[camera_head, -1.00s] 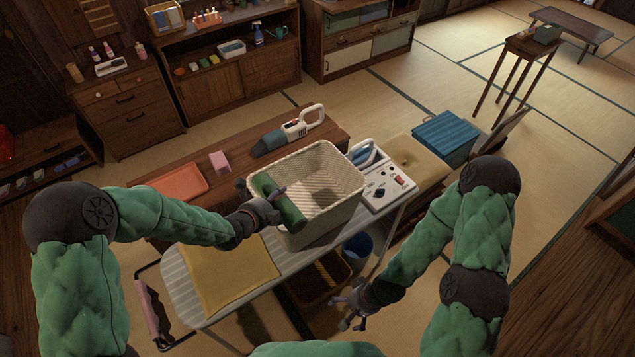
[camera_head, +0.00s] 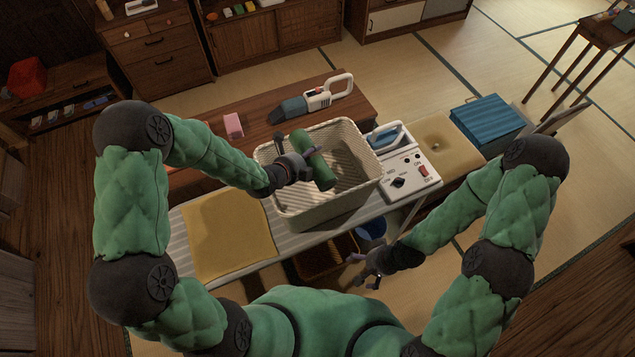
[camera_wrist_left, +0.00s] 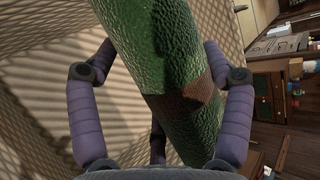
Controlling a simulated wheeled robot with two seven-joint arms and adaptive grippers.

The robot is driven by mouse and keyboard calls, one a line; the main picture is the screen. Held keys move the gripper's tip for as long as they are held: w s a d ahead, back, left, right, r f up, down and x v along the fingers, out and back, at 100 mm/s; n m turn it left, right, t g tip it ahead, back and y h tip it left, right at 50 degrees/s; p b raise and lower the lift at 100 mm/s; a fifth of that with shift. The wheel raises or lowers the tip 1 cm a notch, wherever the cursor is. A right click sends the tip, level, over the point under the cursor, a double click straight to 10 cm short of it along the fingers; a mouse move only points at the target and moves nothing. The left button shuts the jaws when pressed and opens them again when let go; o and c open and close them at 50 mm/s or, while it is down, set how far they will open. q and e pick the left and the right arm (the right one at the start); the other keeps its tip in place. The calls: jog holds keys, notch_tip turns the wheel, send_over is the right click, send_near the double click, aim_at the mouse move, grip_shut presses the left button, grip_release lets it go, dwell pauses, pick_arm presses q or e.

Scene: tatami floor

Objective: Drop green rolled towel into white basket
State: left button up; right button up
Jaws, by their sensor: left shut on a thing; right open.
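The green rolled towel (camera_head: 316,163) is held in my left gripper (camera_head: 302,165), above the opening of the white basket (camera_head: 330,213). In the left wrist view the towel (camera_wrist_left: 158,60) lies between the purple fingers of the gripper (camera_wrist_left: 160,85), with the woven basket wall (camera_wrist_left: 40,75) behind it. The basket stands upright on the striped ironing board. Its floor is partly hidden by the towel and gripper. My right gripper (camera_head: 368,268) is open and empty, low in front of the board, to the right of the basket.
A folded yellow cloth (camera_head: 229,232) lies on the board left of the basket. A white control box with an iron (camera_head: 403,172) stands right of it. A handheld vacuum (camera_head: 312,101) and pink block (camera_head: 233,125) lie on the low table behind. A blue bucket (camera_head: 371,229) is below.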

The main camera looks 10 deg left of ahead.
pick_arm(q)
jog(key=shift+f, duration=0.6)
jog(key=o, duration=1.1)
jog(key=shift+o, duration=0.2)
jog(key=shift+s+r, duration=0.1)
jog(key=v, duration=1.1)
jog(key=shift+s+a+r, duration=0.15)
jog(key=shift+s+r, duration=0.05)
jog(key=shift+s, duration=0.15)
